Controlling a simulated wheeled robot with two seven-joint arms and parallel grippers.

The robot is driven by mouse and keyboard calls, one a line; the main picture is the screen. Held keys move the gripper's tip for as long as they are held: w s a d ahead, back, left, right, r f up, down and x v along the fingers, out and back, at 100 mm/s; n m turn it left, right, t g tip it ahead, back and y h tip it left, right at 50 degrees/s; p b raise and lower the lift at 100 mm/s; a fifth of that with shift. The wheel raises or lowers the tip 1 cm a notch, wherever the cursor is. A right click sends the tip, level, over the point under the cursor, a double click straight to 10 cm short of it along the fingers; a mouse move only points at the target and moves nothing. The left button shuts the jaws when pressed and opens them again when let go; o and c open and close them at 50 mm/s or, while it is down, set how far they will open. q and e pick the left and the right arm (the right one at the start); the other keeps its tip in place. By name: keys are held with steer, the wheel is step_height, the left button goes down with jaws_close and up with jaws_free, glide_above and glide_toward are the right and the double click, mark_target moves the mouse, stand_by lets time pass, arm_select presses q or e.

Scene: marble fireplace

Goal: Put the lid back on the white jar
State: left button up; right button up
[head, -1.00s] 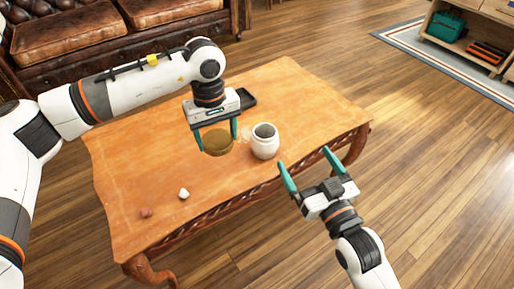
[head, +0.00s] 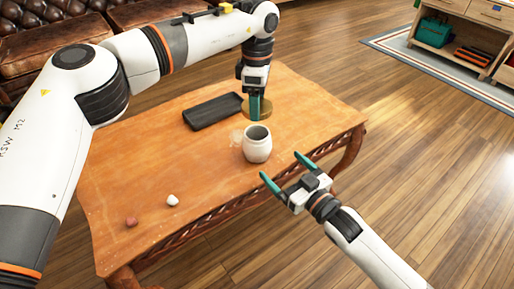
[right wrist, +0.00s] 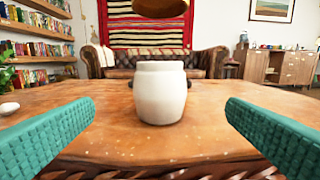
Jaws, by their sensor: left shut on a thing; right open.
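The white jar (head: 257,148) stands upright and open-topped near the table's right edge; it also shows in the right wrist view (right wrist: 161,95). My left gripper (head: 255,107) is shut on the round brown lid (head: 268,108). In the head view the lid appears just beyond the jar's mouth; in the right wrist view the lid (right wrist: 160,7) hangs above the jar with a clear gap. My right gripper (head: 281,166) is open and empty in front of the jar. Its fingers spread to either side of the jar in the right wrist view, not touching it.
The wooden table (head: 150,170) carries a dark tray (head: 212,111) behind and left of the jar. A small pale translucent thing (head: 236,137) is beside the jar. A white pebble (head: 172,200) and a reddish one (head: 131,222) lie front left. The table's middle left is clear.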

mark_target(264, 149)
steer(key=x, duration=1.2)
steer(key=c, duration=1.4)
arm_select(q)
steer(key=shift+f, duration=2.5)
arm_select(e)
steer(key=shift+c, duration=0.2)
arm_select(q)
steer(key=shift+f, duration=0.9)
steer(key=shift+f, duration=0.5)
